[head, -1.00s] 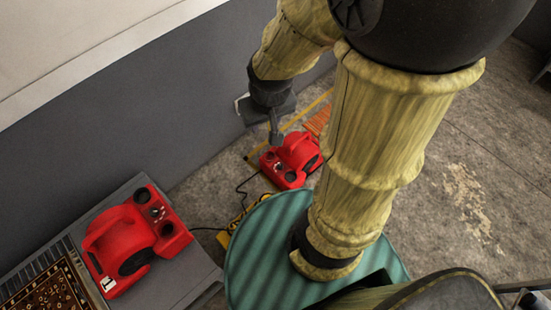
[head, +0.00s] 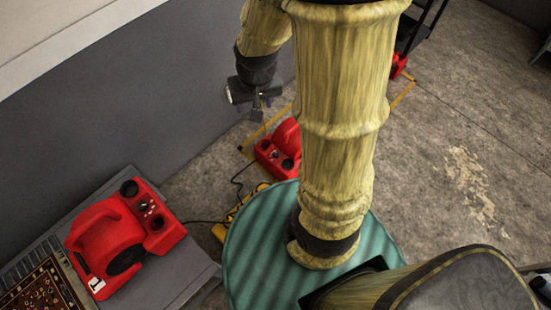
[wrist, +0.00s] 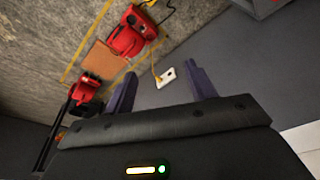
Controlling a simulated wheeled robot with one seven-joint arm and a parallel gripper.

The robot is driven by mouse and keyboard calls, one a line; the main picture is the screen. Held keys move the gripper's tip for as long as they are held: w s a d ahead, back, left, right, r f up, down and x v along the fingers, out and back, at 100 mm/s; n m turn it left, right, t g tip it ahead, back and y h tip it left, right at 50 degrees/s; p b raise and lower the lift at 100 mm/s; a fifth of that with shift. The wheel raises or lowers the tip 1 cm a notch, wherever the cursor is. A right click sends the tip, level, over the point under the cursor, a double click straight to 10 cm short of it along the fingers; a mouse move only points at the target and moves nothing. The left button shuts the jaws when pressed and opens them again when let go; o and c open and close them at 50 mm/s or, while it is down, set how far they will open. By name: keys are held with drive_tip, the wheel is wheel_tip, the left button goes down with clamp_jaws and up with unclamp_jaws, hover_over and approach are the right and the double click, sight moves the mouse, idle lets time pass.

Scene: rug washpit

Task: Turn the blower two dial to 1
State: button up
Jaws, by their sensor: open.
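A red blower (head: 277,158) stands on the floor, with a dark round dial on its near side; my arm covers its right part. Another red blower (head: 112,232) sits on a grey surface at lower left, with dark knobs, a small central dial (head: 147,206) and a white label with a mark like a 1. A third red blower (head: 398,66) shows partly behind my arm. I cannot read which is blower two, nor any dial setting. My gripper (head: 257,108) is open and empty above and beyond the floor blower. In the wrist view, its fingers (wrist: 160,83) are spread, apart from a red blower (wrist: 127,37).
A patterned rug (head: 45,287) lies at lower left. A yellow floor line and cords run near the floor blower. The grey wall (head: 130,120) is close on the left. A white wall plate (wrist: 166,77) shows between my fingers. Open concrete floor lies to the right.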

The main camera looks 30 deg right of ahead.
sight(276, 154)
drive_tip(key=w+d+f+m+h+b, duration=0.1)
drive_tip(key=w+d+f+m+b, duration=0.2)
drive_tip(key=f+b, duration=1)
drive_tip(key=w+d+f+m+h+b, duration=0.1)
drive_tip(key=w+f+b, duration=0.8)
drive_tip(key=f, duration=1.9)
drive_tip(key=w+d+f+m+h+b, duration=0.1)
drive_tip(key=w+d+f+m+b, duration=0.4)
drive_tip(key=f+b, duration=1.3)
wheel_tip(276, 154, down, 2)
drive_tip(key=shift+w+d+f+h, duration=0.25)
drive_tip(key=shift+w+d+h, duration=0.15)
drive_tip(key=shift+w+d, duration=0.55)
drive_tip(key=shift+s+d, duration=0.1)
drive_tip(key=b+x, duration=0.9)
drive_tip(key=x, duration=0.8)
drive_tip(key=shift+f, duration=0.3)
drive_tip(key=shift+r, duration=0.1)
drive_tip(key=c, duration=1)
